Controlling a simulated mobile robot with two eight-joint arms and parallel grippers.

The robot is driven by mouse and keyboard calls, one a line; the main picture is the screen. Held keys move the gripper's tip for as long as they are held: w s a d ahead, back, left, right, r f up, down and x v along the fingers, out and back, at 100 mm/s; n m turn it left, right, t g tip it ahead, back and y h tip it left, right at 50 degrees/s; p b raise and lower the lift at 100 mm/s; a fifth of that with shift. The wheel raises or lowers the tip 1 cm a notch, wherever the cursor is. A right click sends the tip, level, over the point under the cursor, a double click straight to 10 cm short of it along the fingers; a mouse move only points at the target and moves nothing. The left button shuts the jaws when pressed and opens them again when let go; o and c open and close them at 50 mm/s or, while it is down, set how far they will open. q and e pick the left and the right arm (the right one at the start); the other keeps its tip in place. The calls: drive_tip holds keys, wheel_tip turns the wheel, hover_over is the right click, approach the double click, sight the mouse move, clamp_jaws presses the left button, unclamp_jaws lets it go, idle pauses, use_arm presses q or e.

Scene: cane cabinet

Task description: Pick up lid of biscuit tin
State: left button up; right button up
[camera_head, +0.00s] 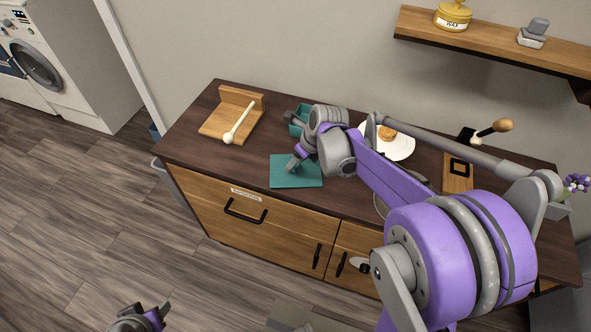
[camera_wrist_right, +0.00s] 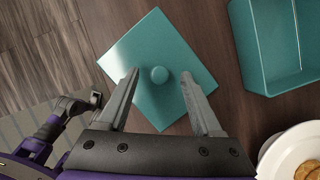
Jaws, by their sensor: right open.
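The teal square lid (camera_head: 305,181) lies flat on the dark wooden cabinet top near its front edge. In the head view my right gripper (camera_head: 294,164) is over the lid. The open teal tin (camera_wrist_right: 262,60) stands beside the lid, mostly hidden in the head view (camera_head: 296,127). My left gripper (camera_head: 140,318) is low, away from the cabinet.
A wooden stand (camera_head: 217,124) with a pale pestle-like stick (camera_head: 240,122) is left of the tin. A white plate (camera_head: 401,148) with food is to the right. A wall shelf (camera_head: 490,50) is above. The cabinet's front edge is close to the lid.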

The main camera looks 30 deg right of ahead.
drive_tip(key=shift+w+a+f, duration=0.1)
drive_tip(key=shift+w+f, duration=0.1)
drive_tip(key=shift+f, duration=0.25)
drive_tip(key=shift+c, duration=0.2)
clamp_jaws()
drive_tip(key=shift+r, duration=0.1)
